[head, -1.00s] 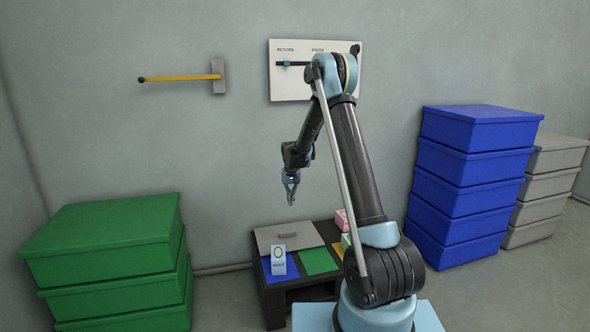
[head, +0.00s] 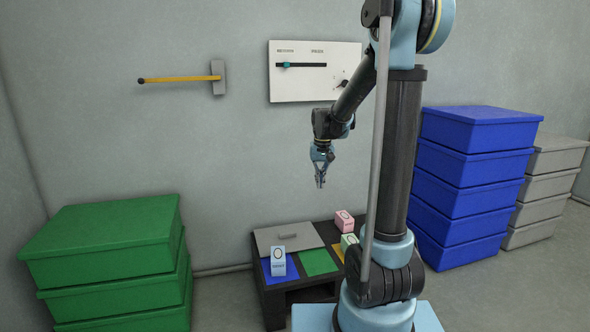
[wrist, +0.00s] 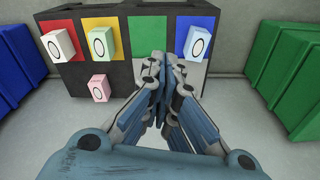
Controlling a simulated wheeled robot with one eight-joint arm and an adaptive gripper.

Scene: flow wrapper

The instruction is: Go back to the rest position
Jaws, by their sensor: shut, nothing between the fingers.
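My gripper (head: 320,184) hangs in the air above and behind the low dark stand (head: 272,303), pointing down, with its fingers together and empty. In the wrist view my gripper (wrist: 166,62) shows its fingertips meeting, with nothing between them. The arm is bent, with its upright link at the right of the stand. In the head view this link hides part of the stand's right side.
A blue-white box (head: 278,262) stands on the blue pad; the green pad (head: 318,262) is bare. A pink box (head: 344,221) and a greenish box (head: 348,242) are near my arm. Green bins (head: 105,250) stand left, blue bins (head: 470,180) right. A slider panel (head: 300,88) hangs behind.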

